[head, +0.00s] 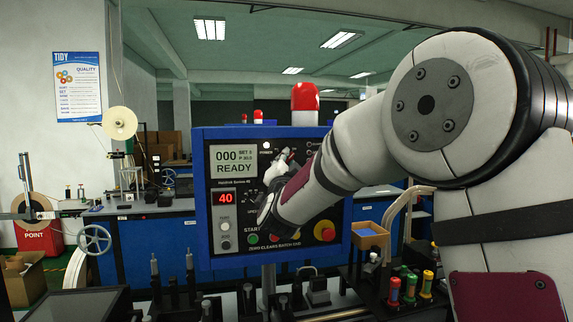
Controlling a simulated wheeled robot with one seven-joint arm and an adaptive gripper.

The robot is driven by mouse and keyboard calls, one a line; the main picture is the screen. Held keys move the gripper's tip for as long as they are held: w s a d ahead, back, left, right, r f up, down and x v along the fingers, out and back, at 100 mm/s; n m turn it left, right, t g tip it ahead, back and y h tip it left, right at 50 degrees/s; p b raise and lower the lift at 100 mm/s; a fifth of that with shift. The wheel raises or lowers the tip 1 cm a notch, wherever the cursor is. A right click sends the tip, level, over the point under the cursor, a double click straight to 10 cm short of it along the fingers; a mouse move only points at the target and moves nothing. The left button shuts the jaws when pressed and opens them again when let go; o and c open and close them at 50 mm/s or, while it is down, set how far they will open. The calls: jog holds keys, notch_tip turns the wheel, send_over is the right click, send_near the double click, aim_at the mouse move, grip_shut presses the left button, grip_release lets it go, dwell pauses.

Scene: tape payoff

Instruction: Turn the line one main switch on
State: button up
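A blue-framed control panel (341,245) stands in the middle of the head view, facing me. Its screen (238,162) reads "READY", and a red readout (226,198) shows 40. A white lamp (266,145) is lit above the word "POWER". My gripper (284,157) is at the panel's upper middle, just right of that word, with my forearm across the panel's right half. The fingers are small and partly hidden, so I cannot tell whether they are open or touch anything. I cannot make out the main switch; that part of the panel is covered by my gripper and arm.
A green button (252,239) and a red mushroom button on yellow (325,231) sit along the panel's bottom. A red beacon (305,97) tops the panel. Dark fixtures and several coloured cylinders (410,288) stand below in front. A handwheel (94,240) is at left.

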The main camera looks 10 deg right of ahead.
dwell(0.3)
jog(key=shift+s+a+f, duration=0.15)
jog(key=shift+s+f, duration=0.05)
jog(key=shift+s, duration=0.2)
jog(key=v, duration=1.1)
jog(key=shift+r, duration=0.1)
jog(key=s+d+f+n+g+y, duration=0.1)
jog(key=s+f+n+g, duration=0.3)
jog(key=s, duration=0.7)
jog(key=s+d+f+n+g+y, duration=0.1)
jog(key=s+f+n+g+y, duration=0.2)
jog(key=s, duration=0.9)
jog(key=s+d+f+n+g+y, duration=0.2)
jog(key=s+f+n+g, duration=0.4)
jog(key=s, duration=0.5)
jog(key=shift+s+f+g, duration=0.3)
jog(key=shift+f+g, duration=0.05)
jog(key=shift+g, duration=0.45)
